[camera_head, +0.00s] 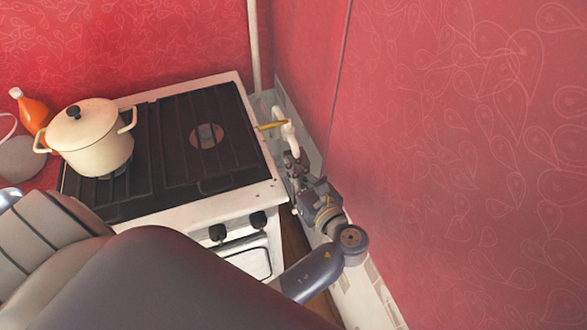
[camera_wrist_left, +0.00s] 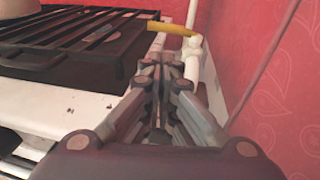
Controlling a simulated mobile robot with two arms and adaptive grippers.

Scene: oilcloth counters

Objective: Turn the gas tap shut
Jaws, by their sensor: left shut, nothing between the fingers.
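The gas tap's yellow lever (camera_head: 270,125) sticks out to the left from a white pipe (camera_head: 289,132) beside the stove's right edge, close to the wall. In the left wrist view the lever (camera_wrist_left: 172,28) lies roughly crosswise to the upright pipe (camera_wrist_left: 192,66). My left gripper (camera_head: 292,157) is shut and empty, just in front of and below the tap. In the wrist view its fingertips (camera_wrist_left: 166,57) are a little below the lever and beside the pipe. I cannot tell whether they touch the pipe. My right gripper is not in view.
The white stove (camera_head: 215,208) with dark grates stands left of the tap. A cream pot (camera_head: 92,145) with a lid sits on its left side, near an orange bottle (camera_head: 33,112). The red wall (camera_head: 440,150) closes off the right, leaving a narrow gap.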

